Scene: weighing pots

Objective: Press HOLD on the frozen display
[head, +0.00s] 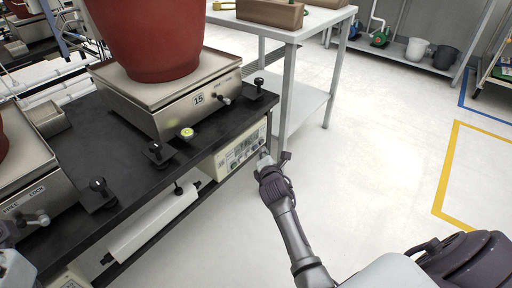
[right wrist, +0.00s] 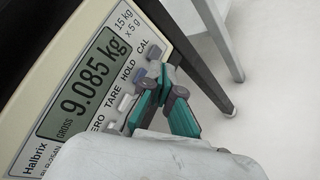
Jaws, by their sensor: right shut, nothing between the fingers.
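The scale display (head: 240,148) is a cream panel on the front of the black bench. In the right wrist view its screen (right wrist: 83,86) reads 9.085 kg, gross. My right gripper (head: 264,160) is at the panel's right end. In the right wrist view its teal fingers (right wrist: 163,82) are shut and empty, with the tips at the buttons by HOLD (right wrist: 139,84). I cannot tell whether they touch.
A red pot (head: 155,40) stands on steel scale 15 (head: 190,100) above the panel. A second steel scale (head: 38,195) is at the left. A grey table (head: 300,35) stands behind my right gripper. The floor at the right is clear.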

